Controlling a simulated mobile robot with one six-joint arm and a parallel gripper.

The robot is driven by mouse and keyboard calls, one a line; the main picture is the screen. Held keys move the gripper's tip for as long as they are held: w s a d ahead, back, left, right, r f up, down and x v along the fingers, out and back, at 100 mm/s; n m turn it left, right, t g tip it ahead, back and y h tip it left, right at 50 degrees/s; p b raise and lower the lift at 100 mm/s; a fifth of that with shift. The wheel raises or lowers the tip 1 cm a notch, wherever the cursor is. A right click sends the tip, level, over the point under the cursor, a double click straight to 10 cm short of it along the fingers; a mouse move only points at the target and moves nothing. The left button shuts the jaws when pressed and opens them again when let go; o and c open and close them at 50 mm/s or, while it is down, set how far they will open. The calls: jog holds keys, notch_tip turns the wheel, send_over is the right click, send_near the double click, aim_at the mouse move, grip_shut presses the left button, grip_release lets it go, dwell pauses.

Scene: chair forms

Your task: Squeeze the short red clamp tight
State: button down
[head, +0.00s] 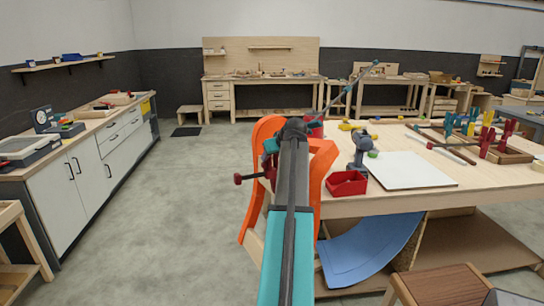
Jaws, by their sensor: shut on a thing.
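A short red clamp (239,179) shows at the left of my arm, its knob and thin bar sticking out to the left beside an orange chair form (259,195). More red parts show close to my wrist, partly covered. My gripper (293,130) is at the top of the form, at the table's left end. It is shut on the red clamp as far as shows; my arm hides its fingers and the clamp's middle. How tight the clamp sits cannot be seen. The orange form also shows to the right of my arm.
The wooden table (400,205) holds a red bin (346,184), a grey drill (361,152), a white board (408,170) and racked coloured clamps (487,142). A blue curved form (370,252) lies beneath. A cabinet (85,180) stands left; the floor between is clear.

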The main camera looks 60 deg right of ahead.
jog(key=shift+s+f+b, duration=0.15)
jog(key=shift+f+b, duration=0.25)
jog(key=c, duration=1.2)
grip_release()
jog(key=shift+d+n, duration=0.1)
jog(key=shift+n, duration=0.2)
jog(key=shift+o, duration=0.6)
jog(key=shift+s+d, duration=0.15)
jog(key=shift+d, duration=0.1)
grip_shut()
jog(key=shift+s, duration=0.1)
jog(key=shift+c, duration=0.4)
grip_release()
jog(key=shift+d, duration=0.1)
